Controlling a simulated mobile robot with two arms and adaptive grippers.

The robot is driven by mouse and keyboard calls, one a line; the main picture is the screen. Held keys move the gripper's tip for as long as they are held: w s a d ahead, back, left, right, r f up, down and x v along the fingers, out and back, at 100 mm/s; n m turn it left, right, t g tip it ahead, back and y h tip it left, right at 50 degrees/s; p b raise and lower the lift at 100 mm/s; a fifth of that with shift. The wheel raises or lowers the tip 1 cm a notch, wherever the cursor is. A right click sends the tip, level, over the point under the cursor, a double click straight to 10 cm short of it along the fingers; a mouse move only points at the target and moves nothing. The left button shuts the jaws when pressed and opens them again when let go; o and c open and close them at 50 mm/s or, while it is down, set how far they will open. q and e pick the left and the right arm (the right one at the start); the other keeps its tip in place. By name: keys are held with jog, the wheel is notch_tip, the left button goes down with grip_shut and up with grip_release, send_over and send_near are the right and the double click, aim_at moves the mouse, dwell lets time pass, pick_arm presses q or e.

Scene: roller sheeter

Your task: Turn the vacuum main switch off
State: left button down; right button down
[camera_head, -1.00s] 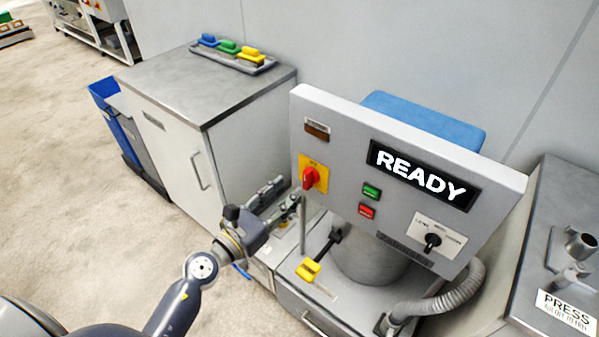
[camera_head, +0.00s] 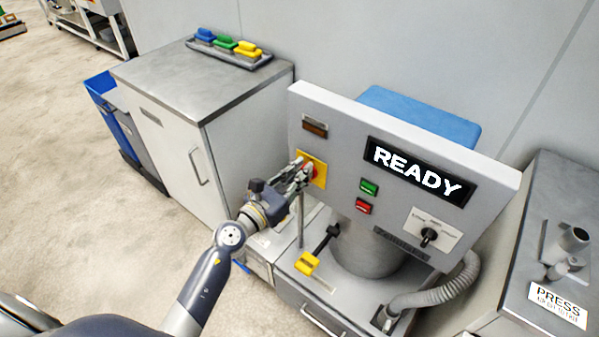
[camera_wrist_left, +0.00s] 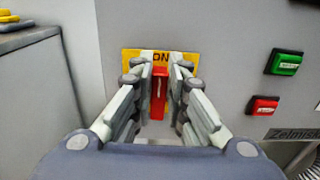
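The main switch is a red knob (camera_wrist_left: 159,95) on a yellow plate (camera_wrist_left: 131,56) marked "ON", on the left part of the grey control panel (camera_head: 342,148). The knob's bar stands upright in the left wrist view. In the head view the yellow plate (camera_head: 319,170) shows, and my gripper covers most of the knob. My left gripper (camera_wrist_left: 158,78) is at the plate, one finger on each side of the red knob. Gaps show between the fingers and the knob, so the gripper is open around it. My right gripper is not in view.
The panel's display (camera_head: 420,171) reads "READY". A green button (camera_head: 369,187), a red button (camera_head: 362,206) and a black selector (camera_head: 429,235) sit to the right. A yellow-handled lever (camera_head: 306,263) is below. A cabinet (camera_head: 165,150) stands left of the panel.

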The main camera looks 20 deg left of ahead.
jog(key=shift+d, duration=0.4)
